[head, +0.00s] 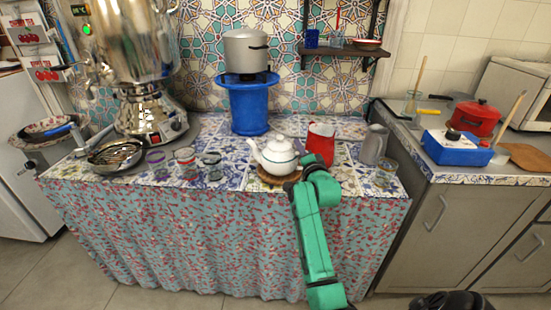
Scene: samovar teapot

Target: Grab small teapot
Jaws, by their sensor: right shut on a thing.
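The small white teapot (275,156) stands upright on a round brown mat (266,177) on the tiled counter, its spout to the left. My right gripper (295,176) is at the teapot's right, handle side, at the end of the green arm. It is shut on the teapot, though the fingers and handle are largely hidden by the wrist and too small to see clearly. My left gripper is not in view.
A red pitcher (321,140) stands close behind my right wrist, with a grey jug (374,145) beside it. Several glasses (186,158) stand left of the teapot, near a large samovar (146,112). A blue stand (248,106) bears a pot (245,50) behind.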

